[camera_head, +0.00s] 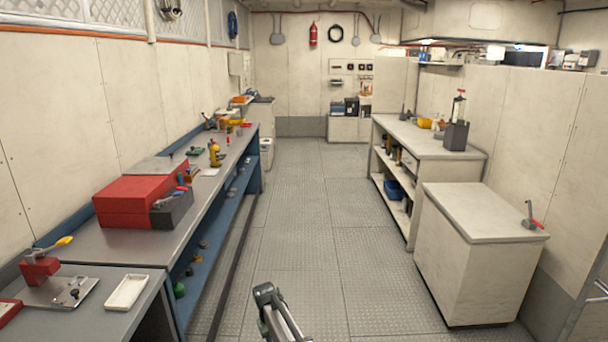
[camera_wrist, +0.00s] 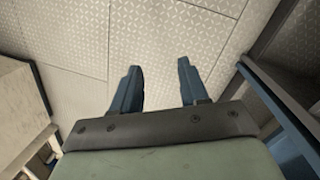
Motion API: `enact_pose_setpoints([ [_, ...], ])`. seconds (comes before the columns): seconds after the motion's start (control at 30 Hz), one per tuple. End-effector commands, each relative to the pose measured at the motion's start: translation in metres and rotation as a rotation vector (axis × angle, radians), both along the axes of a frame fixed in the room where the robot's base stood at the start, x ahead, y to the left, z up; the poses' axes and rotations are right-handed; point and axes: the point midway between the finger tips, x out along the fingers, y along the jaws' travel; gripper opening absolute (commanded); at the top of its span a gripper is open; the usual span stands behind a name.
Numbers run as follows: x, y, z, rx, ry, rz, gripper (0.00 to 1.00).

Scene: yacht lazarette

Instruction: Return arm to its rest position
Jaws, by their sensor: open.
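My gripper shows in the wrist view (camera_wrist: 158,88) with its two blue fingers spread apart and nothing between them. Beyond the fingers is the patterned metal floor (camera_wrist: 130,30). In the head view, part of my arm (camera_head: 268,298) rises at the bottom centre, over the floor of the aisle. The fingers cannot be made out in that view. My arm is apart from the benches on both sides.
A long bench (camera_head: 105,240) on the left carries a red box (camera_head: 130,198), a white tray (camera_head: 126,292) and several tools. A white cabinet (camera_head: 470,265) and shelved counter (camera_head: 425,138) stand on the right. The aisle floor (camera_head: 310,210) between them is clear.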

Motion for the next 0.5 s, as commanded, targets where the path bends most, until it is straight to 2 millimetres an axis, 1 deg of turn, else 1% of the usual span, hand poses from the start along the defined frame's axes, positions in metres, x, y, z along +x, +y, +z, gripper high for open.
enact_pose_setpoints([
  [0.03,-0.02,-0.02,-0.018,-0.003,0.022,-0.018,0.44],
  [0.1,-0.04,-0.041,-0.04,-0.006,0.048,-0.039,0.44],
  [0.17,-0.058,-0.06,-0.058,-0.008,0.07,-0.058,0.44],
  [0.2,-0.071,-0.071,-0.069,-0.008,0.083,-0.071,0.44],
  [0.27,-0.09,-0.088,-0.086,-0.01,0.105,-0.09,0.44],
  [0.3,-0.104,-0.099,-0.096,-0.011,0.12,-0.103,0.44],
  [0.37,-0.125,-0.115,-0.111,-0.012,0.141,-0.122,0.44],
  [0.4,-0.139,-0.125,-0.12,-0.013,0.156,-0.136,0.44],
  [0.47,-0.161,-0.14,-0.132,-0.012,0.178,-0.156,0.44],
  [0.5,-0.175,-0.149,-0.14,-0.012,0.193,-0.169,0.44],
])
